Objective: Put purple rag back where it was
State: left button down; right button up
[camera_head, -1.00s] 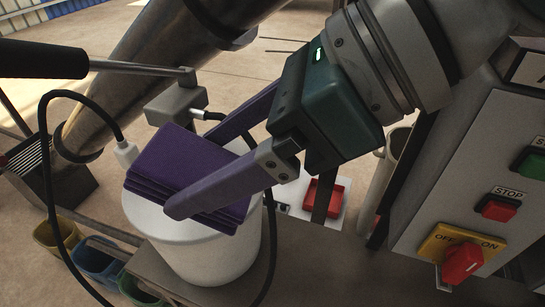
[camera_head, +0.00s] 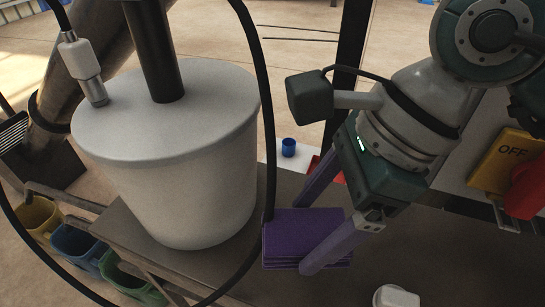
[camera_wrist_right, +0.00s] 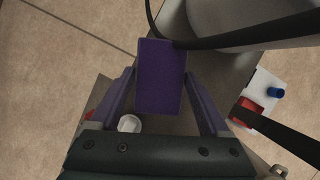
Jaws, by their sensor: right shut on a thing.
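The purple rag (camera_head: 305,228) is a folded, layered block. My right gripper (camera_head: 290,244) is shut on it, with one finger on each side. In the head view the rag is just right of the white drum (camera_head: 205,190), over the dark bench (camera_head: 140,232). I cannot tell whether it touches the bench. In the wrist view the rag (camera_wrist_right: 160,75) sits between the two purple fingers (camera_wrist_right: 163,95), with its far end near the drum (camera_wrist_right: 230,20). My left gripper is not in view.
A black cable (camera_head: 268,130) loops close by the rag. A white round piece (camera_head: 397,297) is at the front. Yellow, blue and green bins (camera_head: 75,245) hang left. A switch panel (camera_head: 505,160) is right.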

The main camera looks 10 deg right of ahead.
aim_at(306, 252)
notch_tip(306, 252, down, 7)
jog(key=shift+r+b, duration=0.2)
jog(key=shift+b, duration=0.25)
jog(key=shift+f+b, duration=0.5)
jog(key=shift+f, duration=1.45)
jog(key=o, duration=1.3)
jog(key=shift+r, duration=0.1)
